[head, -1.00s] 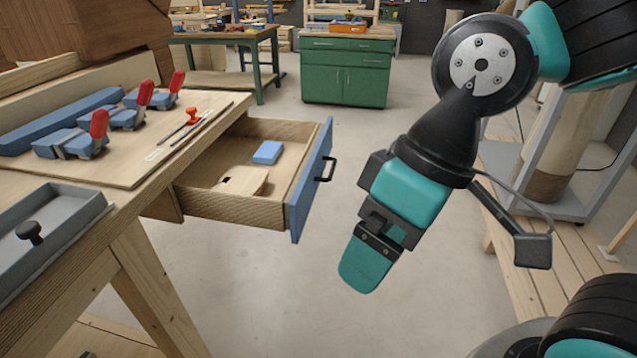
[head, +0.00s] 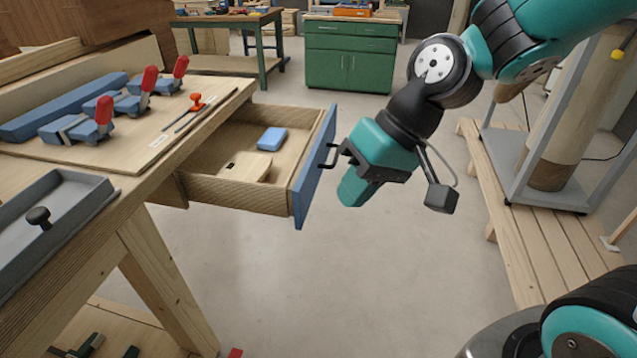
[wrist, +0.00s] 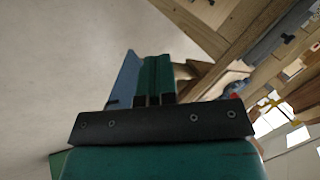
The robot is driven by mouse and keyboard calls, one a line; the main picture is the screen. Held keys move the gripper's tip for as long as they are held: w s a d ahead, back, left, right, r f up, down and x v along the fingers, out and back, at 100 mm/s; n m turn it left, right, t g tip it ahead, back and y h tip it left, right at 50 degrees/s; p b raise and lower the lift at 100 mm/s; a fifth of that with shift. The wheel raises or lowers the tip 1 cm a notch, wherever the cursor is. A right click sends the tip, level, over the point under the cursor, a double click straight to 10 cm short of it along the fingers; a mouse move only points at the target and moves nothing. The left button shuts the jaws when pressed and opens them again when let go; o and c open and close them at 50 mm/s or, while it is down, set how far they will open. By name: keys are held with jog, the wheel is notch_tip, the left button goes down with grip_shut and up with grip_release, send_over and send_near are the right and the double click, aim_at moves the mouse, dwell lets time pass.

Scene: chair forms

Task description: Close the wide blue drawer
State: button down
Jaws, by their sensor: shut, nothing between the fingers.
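The wide blue drawer (head: 315,170) stands pulled out from the wooden workbench in the head view. Its blue front has a black bar handle (head: 328,157). A blue block (head: 272,139) and a pale wooden piece (head: 247,166) lie inside. My gripper (head: 352,192) is shut and empty, to the right of the blue front and close to the handle. I cannot tell whether it touches the front or handle. In the wrist view my shut fingers (wrist: 158,78) point up the picture, and the blue front (wrist: 125,80) shows just left of them.
The workbench top holds blue clamps with red handles (head: 103,112) and a grey tray (head: 60,215) with a black knob. A slatted wooden platform (head: 540,230) stands at the right. A green cabinet (head: 348,58) is at the back. The floor between is clear.

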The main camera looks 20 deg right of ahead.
jog(key=w+d+f+m+t+y, duration=0.1)
jog(key=w+d+f+m, duration=0.1)
jog(key=w, duration=0.2)
jog(key=w+d+f+m+t, duration=0.1)
jog(key=w+d+f+m, duration=0.1)
jog(key=w+d, duration=0.15)
jog(key=m+t+y+p, duration=0.1)
jog(key=m+t+p, duration=0.15)
jog(key=m, duration=0.25)
send_near(307, 197)
jog(key=shift+g, duration=0.25)
jog(key=x, duration=0.5)
jog(key=shift+w+d+f, duration=0.1)
jog(key=shift+w+f, duration=0.05)
jog(key=shift+f, duration=0.35)
jog(key=shift+w+a+f, duration=0.15)
jog(key=shift+w+a, duration=0.2)
jog(key=shift+a, duration=0.2)
jog(key=shift+w, duration=0.1)
